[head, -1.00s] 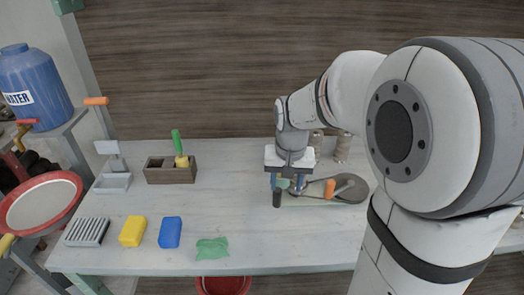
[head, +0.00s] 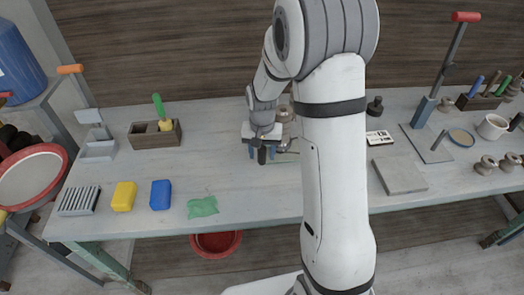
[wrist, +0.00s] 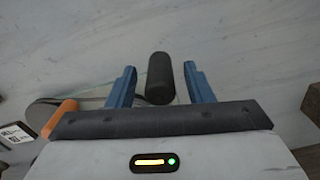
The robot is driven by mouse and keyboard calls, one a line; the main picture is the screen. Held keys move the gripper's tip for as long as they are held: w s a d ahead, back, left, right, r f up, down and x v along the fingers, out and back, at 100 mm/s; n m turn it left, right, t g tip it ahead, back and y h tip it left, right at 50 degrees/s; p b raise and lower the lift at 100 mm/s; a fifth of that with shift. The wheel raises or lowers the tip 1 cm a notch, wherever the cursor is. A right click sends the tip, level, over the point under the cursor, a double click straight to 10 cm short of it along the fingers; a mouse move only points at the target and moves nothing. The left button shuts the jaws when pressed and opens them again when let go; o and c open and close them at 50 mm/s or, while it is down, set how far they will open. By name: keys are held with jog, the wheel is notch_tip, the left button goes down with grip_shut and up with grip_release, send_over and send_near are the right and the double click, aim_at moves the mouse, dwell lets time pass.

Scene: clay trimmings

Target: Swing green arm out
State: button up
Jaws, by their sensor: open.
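A black, rounded upright grip (wrist: 160,78) stands between the blue fingers of my gripper (wrist: 161,88) in the wrist view, with a gap on both sides. My gripper is open around it, not touching it. The black grip also shows in the head view (head: 262,155) under my wrist. A grey disc (wrist: 45,112) and an orange handle (wrist: 62,117) belonging to the same fixture lie to the left in the wrist view.
A wooden box (head: 140,137) with a green-handled tool, a yellow block (head: 124,196), a blue block (head: 160,195) and a green cloth (head: 203,207) lie left of my gripper. A grey slab (head: 402,176) lies right. The table front between cloth and gripper is clear.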

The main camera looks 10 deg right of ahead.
jog(key=shift+f, duration=0.15)
jog(key=shift+c, duration=0.4)
grip_shut()
